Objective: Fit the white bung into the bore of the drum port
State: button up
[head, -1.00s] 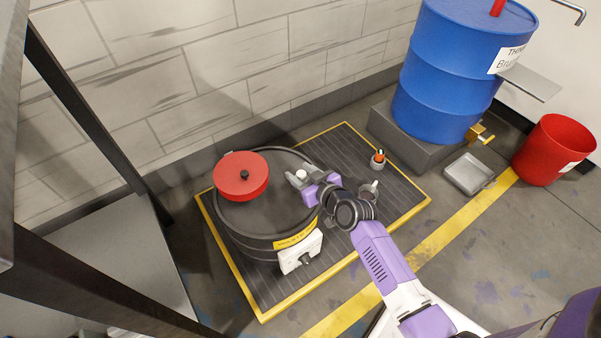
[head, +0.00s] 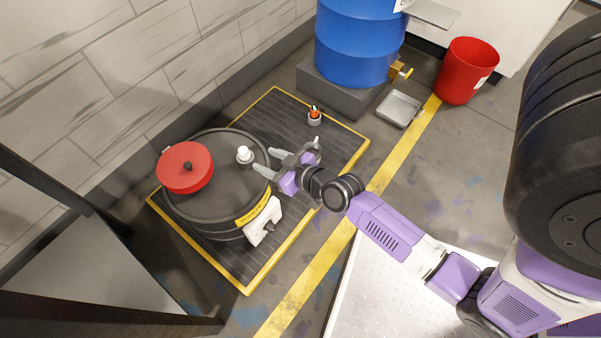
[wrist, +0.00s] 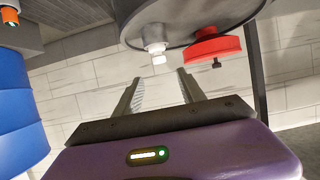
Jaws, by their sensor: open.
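The white bung (head: 244,150) stands upright at the port on top of the dark drum (head: 215,208), near its right rim. In the wrist view, the bung (wrist: 159,59) shows as a small white knob against a pale collar, the drum port (wrist: 154,47). I cannot tell how deep it sits in the bore. My gripper (head: 266,161) is open and empty, just right of the bung and apart from it. In the wrist view, my gripper (wrist: 160,77) has its two fingers spread, with the bung ahead of the gap between them.
A red round lid-like piece (head: 186,167) with a black knob rests on the drum's left side. A small orange-topped item (head: 314,114) stands on the mat behind. A blue barrel (head: 358,45) and red bin (head: 468,70) are farther back.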

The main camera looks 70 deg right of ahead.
jog(key=s+a+r+n+t+y, duration=0.1)
jog(key=s+a+r+n+y, duration=0.2)
jog(key=s+a+r, duration=1.5)
jog(key=s+a, duration=0.1)
jog(key=s, duration=0.1)
jog(key=shift+s+a+r+t+y, duration=0.25)
jog(key=shift+s+r+t+y, duration=0.1)
jog(key=shift+s+t+y, duration=0.05)
notch_tip(320, 180, up, 27)
jog(key=p, duration=2.7)
jog(key=shift+r, duration=0.2)
